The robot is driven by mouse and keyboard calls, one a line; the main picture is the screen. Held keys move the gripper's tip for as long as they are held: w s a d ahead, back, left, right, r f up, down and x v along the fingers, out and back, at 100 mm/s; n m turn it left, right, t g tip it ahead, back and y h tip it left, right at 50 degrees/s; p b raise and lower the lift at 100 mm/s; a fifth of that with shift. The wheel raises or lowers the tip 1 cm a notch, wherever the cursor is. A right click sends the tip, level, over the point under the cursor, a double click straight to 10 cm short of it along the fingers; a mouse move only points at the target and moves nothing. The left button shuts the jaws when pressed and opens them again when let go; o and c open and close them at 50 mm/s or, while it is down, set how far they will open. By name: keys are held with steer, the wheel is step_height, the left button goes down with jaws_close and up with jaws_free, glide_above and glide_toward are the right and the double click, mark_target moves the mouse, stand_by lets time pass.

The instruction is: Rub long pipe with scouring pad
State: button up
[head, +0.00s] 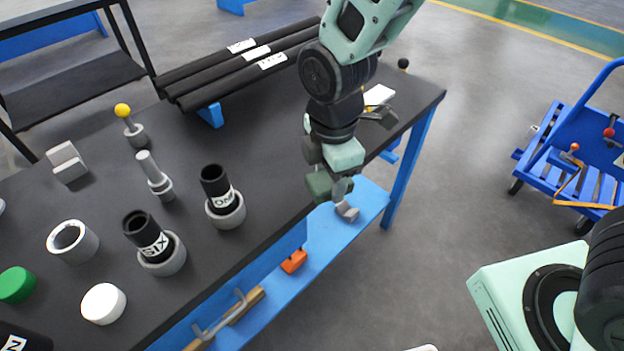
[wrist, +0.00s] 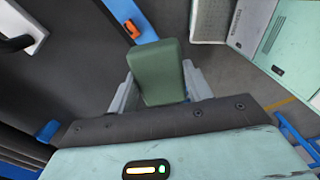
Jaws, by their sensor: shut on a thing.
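My gripper (head: 341,190) points down at the right front edge of the black-topped table. It is shut on a dark green block, the scouring pad (head: 319,186). In the wrist view the pad (wrist: 158,72) sits between the two grey fingers and sticks out beyond them. Three long black pipes (head: 228,72) with white labels lie side by side at the back of the table, on a blue support. The pad is in front of the pipes and apart from them. My arm hides part of the table near their right ends.
Black cups marked SIX (head: 148,237) and ONE (head: 217,187) stand in grey rings at the front left. A yellow-knobbed post (head: 125,113) stands behind them. A blue lower shelf (head: 270,278) holds an orange item (head: 294,261). A blue cart (head: 575,150) stands at the right.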

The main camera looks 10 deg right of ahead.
steer(key=w+d+f+m, duration=0.4)
steer(key=w+d+m, duration=0.1)
steer(key=d+m, duration=0.5)
steer(key=w+d+f+m, duration=0.5)
steer(key=w+d+m, duration=0.1)
steer(key=d+m, duration=0.4)
steer(key=shift+w+d+f+m, duration=0.15)
steer(key=shift+w+d+m, duration=0.15)
steer(key=shift+d, duration=0.55)
steer(key=shift+d, duration=0.15)
